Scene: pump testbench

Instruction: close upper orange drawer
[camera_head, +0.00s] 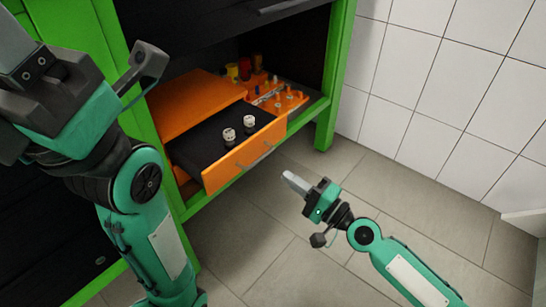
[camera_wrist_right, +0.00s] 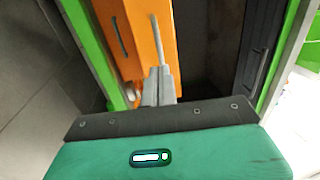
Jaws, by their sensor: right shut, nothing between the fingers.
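The upper orange drawer (camera_head: 245,152) stands pulled out of the orange box on the green-framed bench's lower shelf. Its dark inside holds two small pale round fittings (camera_head: 238,128). In the right wrist view its orange front (camera_wrist_right: 165,20) carries a light bar handle. My right gripper (camera_head: 288,178) is shut and empty, to the right of the drawer front in the head view. In the right wrist view its fingertips (camera_wrist_right: 162,72) appear close to the handle's end; contact cannot be told. My left gripper (camera_head: 15,45) is partly cut off at the upper left; its jaws are unclear.
An orange rack (camera_head: 285,103) with small fittings stands right of the drawer box. A green post (camera_head: 336,75) and the shelf's green edge border the opening. Tiled floor (camera_head: 270,240) lies clear in front. A white tiled wall (camera_head: 440,80) is at the right.

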